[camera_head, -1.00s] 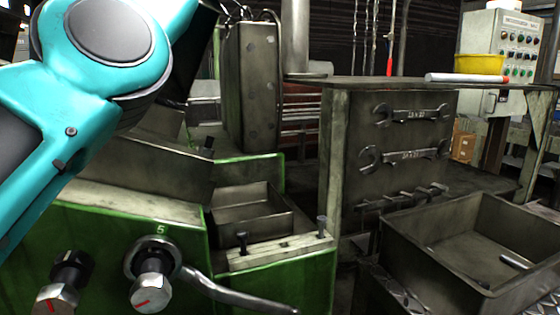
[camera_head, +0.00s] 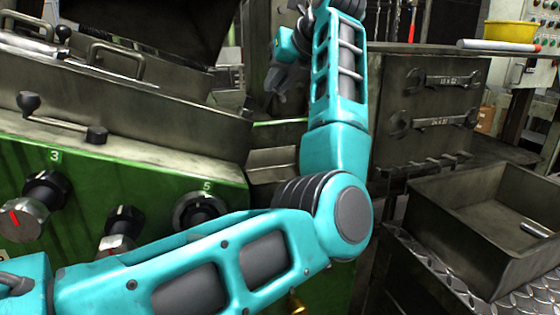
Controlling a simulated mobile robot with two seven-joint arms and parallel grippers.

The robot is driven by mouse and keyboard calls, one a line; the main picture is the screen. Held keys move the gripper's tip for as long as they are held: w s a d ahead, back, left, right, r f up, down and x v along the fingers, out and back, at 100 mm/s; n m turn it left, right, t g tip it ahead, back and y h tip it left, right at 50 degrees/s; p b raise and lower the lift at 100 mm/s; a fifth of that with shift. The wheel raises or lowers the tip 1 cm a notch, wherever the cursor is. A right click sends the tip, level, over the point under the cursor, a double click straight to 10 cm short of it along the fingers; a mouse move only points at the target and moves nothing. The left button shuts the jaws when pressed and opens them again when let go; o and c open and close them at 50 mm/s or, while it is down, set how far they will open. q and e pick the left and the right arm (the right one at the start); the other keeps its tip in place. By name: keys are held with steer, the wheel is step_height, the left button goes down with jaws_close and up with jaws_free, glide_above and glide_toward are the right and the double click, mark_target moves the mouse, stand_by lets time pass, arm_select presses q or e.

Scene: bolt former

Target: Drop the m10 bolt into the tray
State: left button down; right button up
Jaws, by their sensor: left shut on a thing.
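My left arm comes in from the lower left and bends upward at the elbow. Its dark left gripper (camera_head: 279,82) is at the upper middle, in front of the dark machine housing and well left of the tray. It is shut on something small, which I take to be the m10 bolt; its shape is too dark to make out. The grey metal tray (camera_head: 462,226) is at the right, open at the top. A small light cylinder (camera_head: 534,230) lies on its floor. My right gripper is not in view.
The green machine (camera_head: 150,180) with knobs fills the left. A dark panel (camera_head: 428,150) with hanging wrenches (camera_head: 440,121) stands behind the tray. A yellow bowl (camera_head: 511,35) and a white tube (camera_head: 497,46) are on the shelf. Diamond-plate metal (camera_head: 432,275) borders the tray.

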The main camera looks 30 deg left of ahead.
arm_select(q)
step_height(320, 180, down, 12)
steer(key=s+d+m, duration=0.1)
steer(key=s, duration=0.1)
steer(key=shift+s+t+b, duration=0.15)
steer(key=shift+t+b, duration=0.25)
steer(key=shift+b, duration=0.05)
steer(key=shift+d, duration=0.1)
steer(key=c, duration=1)
jaws_free()
steer(key=v, duration=1.3)
